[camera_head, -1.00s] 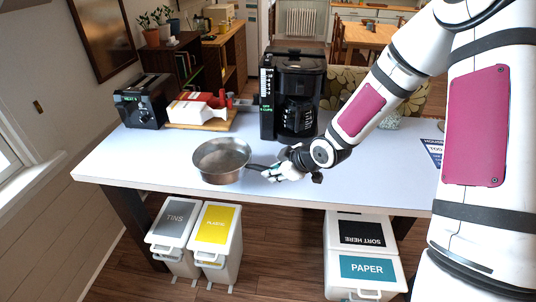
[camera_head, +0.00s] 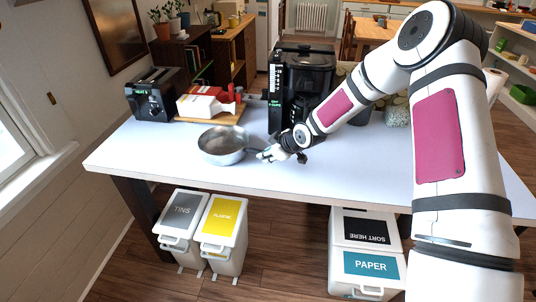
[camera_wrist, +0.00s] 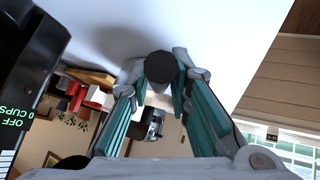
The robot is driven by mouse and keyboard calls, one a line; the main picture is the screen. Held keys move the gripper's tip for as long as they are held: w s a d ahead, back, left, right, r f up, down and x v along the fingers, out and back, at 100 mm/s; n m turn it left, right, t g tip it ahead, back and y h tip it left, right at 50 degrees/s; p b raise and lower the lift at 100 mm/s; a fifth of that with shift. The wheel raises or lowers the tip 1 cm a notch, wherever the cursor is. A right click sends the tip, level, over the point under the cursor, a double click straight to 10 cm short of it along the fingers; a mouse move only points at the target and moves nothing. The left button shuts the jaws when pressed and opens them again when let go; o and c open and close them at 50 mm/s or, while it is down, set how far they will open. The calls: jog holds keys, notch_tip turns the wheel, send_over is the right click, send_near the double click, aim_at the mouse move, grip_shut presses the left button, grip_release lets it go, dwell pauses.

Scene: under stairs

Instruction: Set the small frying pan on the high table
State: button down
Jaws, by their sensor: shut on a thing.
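The small frying pan (camera_head: 222,154) is a round grey metal pan, upright, over the front left part of the high table. I cannot tell whether its base touches the white tabletop (camera_head: 330,180). My gripper (camera_head: 270,154) is at the right of the pan, shut on its dark handle. In the wrist view my gripper (camera_wrist: 160,80) has its two teal fingers closed around the handle, whose dark round end (camera_wrist: 160,67) faces the camera. The pan's bowl is mostly hidden there.
A black coffee maker (camera_head: 303,85) stands just behind my gripper. A toaster (camera_head: 153,95) and a board (camera_head: 210,116) with red and white items are at the back left. Lidded bins (camera_head: 222,232) stand below. The tabletop right of my gripper is clear.

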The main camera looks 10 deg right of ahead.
jog(key=c, duration=1.5)
grip_release()
jog(key=shift+f, duration=0.15)
jog(key=s+d+r+m+g+h, duration=0.1)
jog(key=s+d+r+m+h, duration=0.3)
jog(key=s+r, duration=0.85)
jog(key=s+d+r+m+g+h, duration=0.1)
jog(key=s+d+r+m+h, duration=0.3)
jog(key=s+r, duration=0.9)
jog(key=s+r+m+y, duration=0.1)
jog(key=s+r, duration=0.1)
jog(key=s, duration=0.3)
jog(key=s+a+r+m+y, duration=0.1)
jog(key=s+r, duration=0.2)
jog(key=s, duration=0.3)
jog(key=s+r+m+y, duration=0.1)
jog(key=s+r, duration=0.1)
jog(key=s, duration=0.3)
jog(key=shift+s+a+r, duration=0.25)
jog(key=shift+s+a, duration=0.15)
